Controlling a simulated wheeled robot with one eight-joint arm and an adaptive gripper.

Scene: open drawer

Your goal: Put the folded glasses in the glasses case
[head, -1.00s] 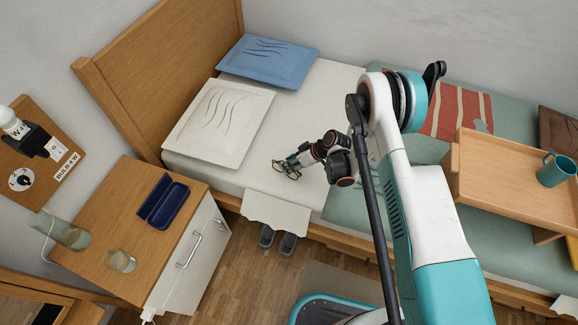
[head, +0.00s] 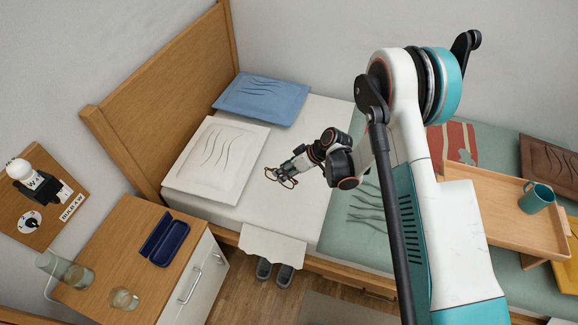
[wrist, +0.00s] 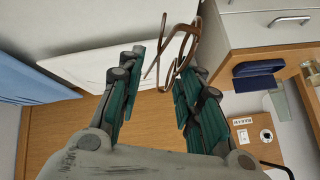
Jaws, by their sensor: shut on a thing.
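The brown-framed glasses (head: 281,179) are held at the tip of my gripper (head: 295,166), over the white sheet of the bed. In the wrist view the glasses (wrist: 186,52) stick out beyond the green-padded fingers of my gripper (wrist: 162,75), nearer the right finger. The gripper is shut on them. How fully the temples are folded is hard to tell. The dark blue glasses case (head: 165,240) lies open and empty on the bedside cabinet, left of and nearer than my gripper in the head view. It also shows in the wrist view (wrist: 258,84).
The wooden cabinet (head: 117,235) also carries a glass tumbler (head: 124,299) and a jug (head: 72,273). A white pillow (head: 215,160) and a blue pillow (head: 262,98) lie by the headboard (head: 165,95). A wooden bed tray (head: 500,215) with a teal mug (head: 538,197) stands right.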

